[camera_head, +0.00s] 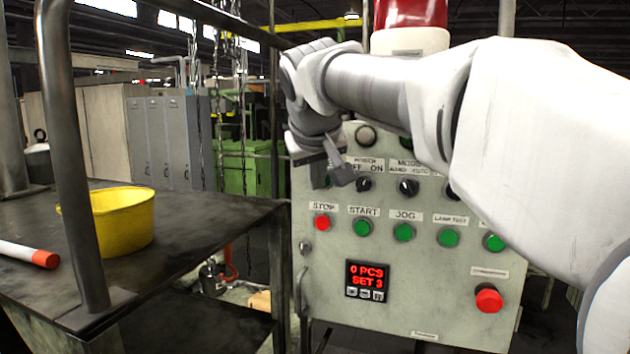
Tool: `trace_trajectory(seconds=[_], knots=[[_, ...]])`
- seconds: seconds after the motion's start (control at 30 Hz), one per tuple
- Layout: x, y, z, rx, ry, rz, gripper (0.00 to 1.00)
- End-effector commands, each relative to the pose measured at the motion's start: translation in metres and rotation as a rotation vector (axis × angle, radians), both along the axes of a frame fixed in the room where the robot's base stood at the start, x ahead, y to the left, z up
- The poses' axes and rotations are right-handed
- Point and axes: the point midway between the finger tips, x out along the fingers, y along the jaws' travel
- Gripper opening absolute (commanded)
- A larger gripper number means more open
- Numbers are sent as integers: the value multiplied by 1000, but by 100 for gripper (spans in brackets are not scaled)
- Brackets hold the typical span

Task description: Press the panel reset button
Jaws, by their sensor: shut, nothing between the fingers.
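The grey control panel (395,285) stands ahead with a row of push buttons. The red STOP button (322,223) is at the left, then the green START button (363,228), the green JOG button (403,232) and the green LAMP TEST button (448,237). Another green button (493,242) is at the right end of the row; its label is not readable. I see no readable reset label. My gripper (342,178) is shut and empty in front of the panel's upper left, above the STOP and START buttons. My arm hides the panel's upper right.
A large red button (488,298) is at the panel's lower right. The counter display (367,280) reads 0 PCS, SET 3. Selector knobs (408,187) sit above the button row. A dark metal table (200,225) with a yellow bowl (115,218) and a frame post (75,130) is at left.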

Motion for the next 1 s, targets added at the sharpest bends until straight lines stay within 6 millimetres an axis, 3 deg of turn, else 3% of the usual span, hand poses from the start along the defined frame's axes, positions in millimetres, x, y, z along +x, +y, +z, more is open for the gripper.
trace_trajectory(seconds=[0.43,1.0], knots=[[6,-2,0,0,-1,0,0],[-3,1,-1,0,0,0,0]])
